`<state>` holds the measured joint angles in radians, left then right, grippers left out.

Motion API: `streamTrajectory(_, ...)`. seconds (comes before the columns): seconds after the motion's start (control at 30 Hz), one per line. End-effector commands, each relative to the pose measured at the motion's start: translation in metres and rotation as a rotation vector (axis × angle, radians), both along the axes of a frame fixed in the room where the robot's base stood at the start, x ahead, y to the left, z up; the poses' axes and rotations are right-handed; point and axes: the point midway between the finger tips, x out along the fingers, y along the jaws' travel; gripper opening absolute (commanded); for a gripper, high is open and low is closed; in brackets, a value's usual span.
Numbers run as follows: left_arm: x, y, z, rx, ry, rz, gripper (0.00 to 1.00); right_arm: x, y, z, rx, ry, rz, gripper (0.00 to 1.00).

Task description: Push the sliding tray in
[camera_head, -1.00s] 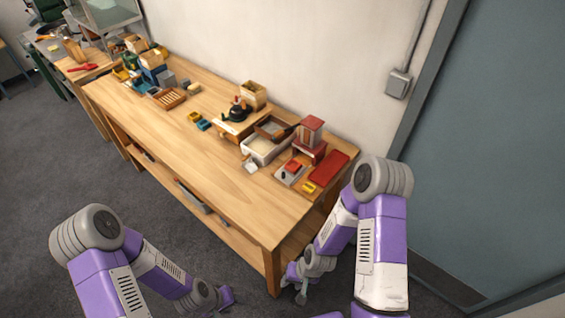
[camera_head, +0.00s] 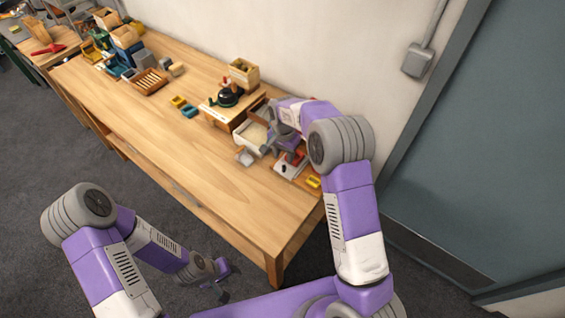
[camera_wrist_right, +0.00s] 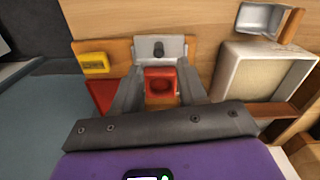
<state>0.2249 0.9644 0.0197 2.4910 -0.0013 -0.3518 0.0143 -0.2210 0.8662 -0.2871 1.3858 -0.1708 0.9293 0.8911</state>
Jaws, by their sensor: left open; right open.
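The sliding tray (camera_head: 281,174) is a light grey plate at the table's front edge, in front of the red press. It has a dark knob and carries a red block with a round hollow. In the right wrist view the tray (camera_wrist_right: 142,48) shows its knob (camera_wrist_right: 158,48) beyond the fingertips, and the red block (camera_wrist_right: 160,84) shows between the fingers. My right gripper (camera_head: 272,149) is open above the tray; whether it touches is unclear. It also shows in the wrist view (camera_wrist_right: 161,72). My left gripper (camera_head: 225,281) is open and empty, low in front of the table. My right arm hides most of the press.
A yellow block (camera_head: 313,181) lies right of the tray. The table's middle (camera_head: 180,140) is clear.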

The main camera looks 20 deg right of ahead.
Motion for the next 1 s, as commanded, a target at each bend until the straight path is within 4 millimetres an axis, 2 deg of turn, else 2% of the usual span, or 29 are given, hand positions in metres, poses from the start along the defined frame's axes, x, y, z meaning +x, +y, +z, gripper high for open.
streamTrajectory(0.1,0.000,0.000,0.000,0.000,0.000,0.000,0.43,-0.002,0.000,-0.022,0.000,0.006,0.001,0.42)
streamTrajectory(0.3,0.000,0.000,0.000,0.000,0.000,0.000,0.43,-0.001,-0.001,-0.051,0.000,0.004,0.002,0.42)
streamTrajectory(0.5,0.000,0.000,0.000,0.000,-0.001,0.000,0.43,-0.001,0.000,-0.062,0.001,0.002,0.003,0.42)
streamTrajectory(0.73,0.000,0.000,0.000,0.000,-0.001,0.000,0.43,-0.001,0.000,-0.062,0.001,0.001,0.003,0.42)
streamTrajectory(1.0,0.000,0.000,0.000,0.000,-0.001,0.000,0.43,-0.001,0.000,-0.062,0.001,0.001,0.003,0.01)
